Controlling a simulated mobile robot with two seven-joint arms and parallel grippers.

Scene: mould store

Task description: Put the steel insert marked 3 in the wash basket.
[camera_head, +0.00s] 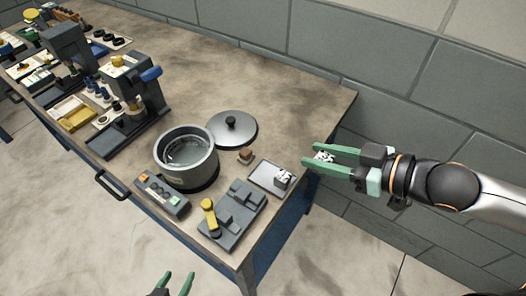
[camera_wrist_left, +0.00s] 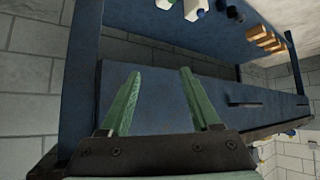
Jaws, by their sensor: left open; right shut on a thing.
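My right gripper (camera_head: 312,157) is shut on a small light-grey steel insert (camera_head: 324,156), held off the table's right end; its mark is not readable. Another steel insert (camera_head: 283,177) stands on a small tray (camera_head: 262,176) near the table corner; its mark is also too small to read. A round steel vessel (camera_head: 171,155) stands open, with something metallic inside that may be the wash basket (camera_head: 187,150). My left gripper (camera_head: 178,281) is open and empty, low in front of the table; its fingers also show in the left wrist view (camera_wrist_left: 157,95).
A round lid (camera_head: 240,133) lies behind the vessel, with a small brown block (camera_head: 245,156) nearby. A control box (camera_head: 160,195) and a grey fixture with a yellow handle (camera_head: 209,215) stand at the front. Machines (camera_head: 135,90) fill the left; the back middle is clear.

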